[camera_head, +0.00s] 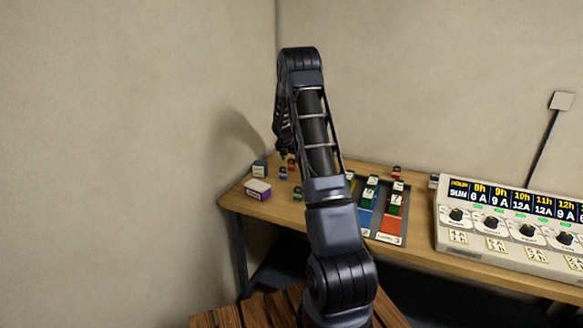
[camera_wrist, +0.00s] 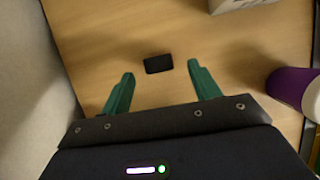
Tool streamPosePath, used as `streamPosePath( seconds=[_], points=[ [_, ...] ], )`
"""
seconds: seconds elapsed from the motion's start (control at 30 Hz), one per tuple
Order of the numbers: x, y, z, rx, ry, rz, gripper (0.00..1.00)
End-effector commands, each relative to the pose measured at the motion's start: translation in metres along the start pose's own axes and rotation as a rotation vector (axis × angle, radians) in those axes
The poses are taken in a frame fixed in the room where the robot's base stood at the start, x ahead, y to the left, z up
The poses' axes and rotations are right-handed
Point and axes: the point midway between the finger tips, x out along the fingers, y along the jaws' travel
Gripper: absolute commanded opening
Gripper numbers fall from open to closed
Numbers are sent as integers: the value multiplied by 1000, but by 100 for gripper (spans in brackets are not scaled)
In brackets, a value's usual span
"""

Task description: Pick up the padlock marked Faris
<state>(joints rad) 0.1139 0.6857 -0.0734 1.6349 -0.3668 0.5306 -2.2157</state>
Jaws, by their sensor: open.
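My gripper (camera_wrist: 159,70) has its two green fingers spread apart and empty in the wrist view. A small black block (camera_wrist: 158,63) lies on the wooden table between and just beyond the fingertips, apart from both. I see no marking on it and cannot tell whether it is a padlock. In the head view, small padlock-like pieces stand on the table: a blue one (camera_head: 283,173), a green one (camera_head: 298,194) and a red one (camera_head: 397,172). The name Faris is not readable on any of them. My arm hides part of the table there.
A tray with coloured lanes (camera_head: 389,238) holds several green pieces. A control panel (camera_head: 520,222) fills the right. A purple, white-topped object (camera_wrist: 292,88) is right of my gripper.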

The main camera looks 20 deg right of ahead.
Motion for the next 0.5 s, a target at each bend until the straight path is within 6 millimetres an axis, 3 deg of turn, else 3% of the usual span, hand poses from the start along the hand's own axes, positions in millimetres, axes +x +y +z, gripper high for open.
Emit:
streamPosePath(
  seconds=[0.33, 0.5],
  points=[
    [42, 0, 2, 1, 1, -2, 62],
    [49, 0, 2, 0, 1, -1, 62]
  ],
)
